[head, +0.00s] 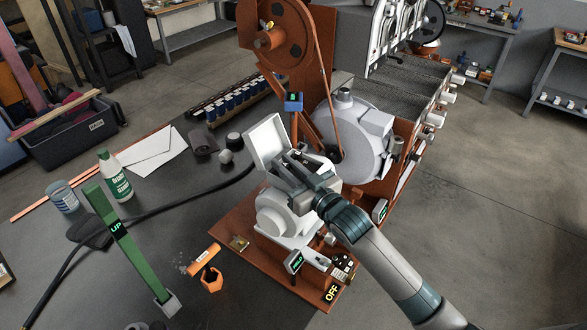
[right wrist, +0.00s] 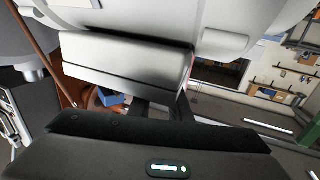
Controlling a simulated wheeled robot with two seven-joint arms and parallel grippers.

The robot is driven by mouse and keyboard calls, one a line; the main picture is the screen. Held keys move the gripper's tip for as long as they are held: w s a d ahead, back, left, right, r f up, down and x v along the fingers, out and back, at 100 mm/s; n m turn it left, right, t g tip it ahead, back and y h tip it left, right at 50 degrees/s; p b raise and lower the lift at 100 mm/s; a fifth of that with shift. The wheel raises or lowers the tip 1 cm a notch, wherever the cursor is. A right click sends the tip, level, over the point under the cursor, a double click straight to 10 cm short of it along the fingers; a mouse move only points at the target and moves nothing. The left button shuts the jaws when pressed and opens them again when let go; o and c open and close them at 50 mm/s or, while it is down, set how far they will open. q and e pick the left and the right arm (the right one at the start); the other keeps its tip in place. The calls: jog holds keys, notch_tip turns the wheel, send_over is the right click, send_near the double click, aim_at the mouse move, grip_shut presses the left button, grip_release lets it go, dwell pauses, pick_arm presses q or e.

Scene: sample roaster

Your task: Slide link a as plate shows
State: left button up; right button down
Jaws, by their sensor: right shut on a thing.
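My right gripper (head: 300,178) reaches over the sample roaster, beside a pale open tray-like part (head: 266,138). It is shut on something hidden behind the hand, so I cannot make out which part. In the right wrist view, dark fingers (right wrist: 158,108) reach under a white box-shaped part (right wrist: 125,68). I cannot identify link a with certainty. A blue block with a small lit label (head: 293,102) sits on an upright rust-coloured bar of the roaster. A plate reading UP (head: 115,230) is on a green post. A plate reading OFF (head: 331,293) is on the roaster base. My left gripper is not in view.

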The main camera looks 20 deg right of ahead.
jog(key=shift+r, duration=0.1)
jog(key=c, duration=1.6)
grip_release()
jog(key=shift+w+a, duration=0.15)
jog(key=shift+s+d, duration=0.3)
jog(key=shift+s, duration=0.3)
jog(key=shift+b+v, duration=2.5)
jog(key=shift+v, duration=5.55)
